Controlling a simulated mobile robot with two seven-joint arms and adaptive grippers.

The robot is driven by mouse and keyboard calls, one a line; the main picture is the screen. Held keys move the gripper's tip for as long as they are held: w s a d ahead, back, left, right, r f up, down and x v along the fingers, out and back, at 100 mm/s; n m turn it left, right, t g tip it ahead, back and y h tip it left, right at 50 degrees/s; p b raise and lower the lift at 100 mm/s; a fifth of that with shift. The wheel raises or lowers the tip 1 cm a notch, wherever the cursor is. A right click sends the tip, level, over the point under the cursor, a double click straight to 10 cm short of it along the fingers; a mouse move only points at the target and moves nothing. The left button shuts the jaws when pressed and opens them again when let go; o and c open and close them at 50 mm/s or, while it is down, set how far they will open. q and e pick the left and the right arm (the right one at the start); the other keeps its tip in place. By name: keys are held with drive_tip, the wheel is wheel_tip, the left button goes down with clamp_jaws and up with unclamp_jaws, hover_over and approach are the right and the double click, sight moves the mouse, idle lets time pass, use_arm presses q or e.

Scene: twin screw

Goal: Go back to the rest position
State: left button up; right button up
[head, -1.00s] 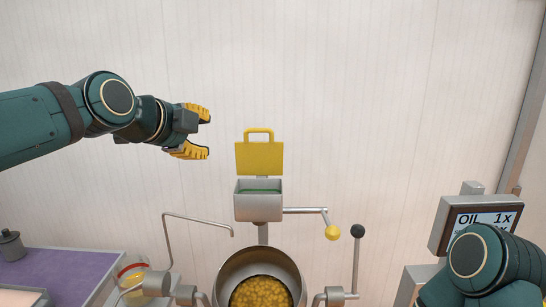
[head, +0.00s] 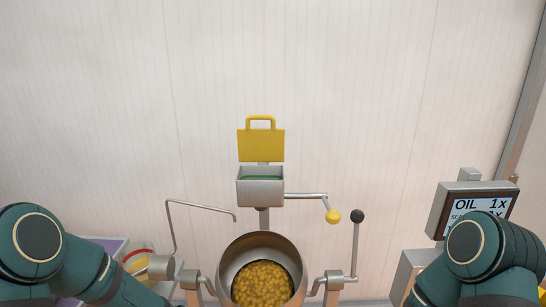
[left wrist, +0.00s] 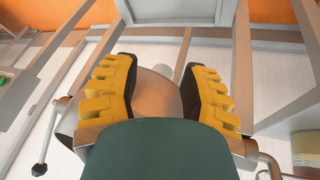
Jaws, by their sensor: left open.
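My left arm comes in at the lower left of the head view, and its gripper is out of that view. In the left wrist view my left gripper (left wrist: 163,85) shows two yellow ribbed fingers spread apart, with nothing between them. Behind the fingers is a rounded metal surface that looks like the pot's outside. My right arm stands at the lower right of the head view, with its gripper out of view.
A metal pot (head: 232,262) filled with yellow pieces (head: 262,284) stands at the bottom centre. Above it is a grey box (head: 261,187) with a raised yellow lid (head: 261,146) and a crank (head: 333,216). A lever (head: 356,245) and an OIL screen (head: 478,213) are to the right.

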use_arm(q)
drive_tip(key=s+d+f+n+g, duration=0.15)
drive_tip(key=s+f+n, duration=0.35)
drive_tip(key=s, duration=0.5)
drive_tip(key=s+f+n+g, duration=0.2)
drive_tip(key=s+f, duration=0.5)
drive_tip(key=s, duration=0.3)
drive_tip(key=w+d+f+m+t+b, duration=0.1)
drive_tip(key=w+d+f+t+b, duration=0.1)
drive_tip(key=w+b, duration=0.5)
drive_tip(key=shift+w+d+f+b, duration=0.2)
drive_tip(key=shift+f+b, duration=0.4)
drive_tip(key=shift+b, duration=0.35)
drive_tip(key=shift+a, duration=0.1)
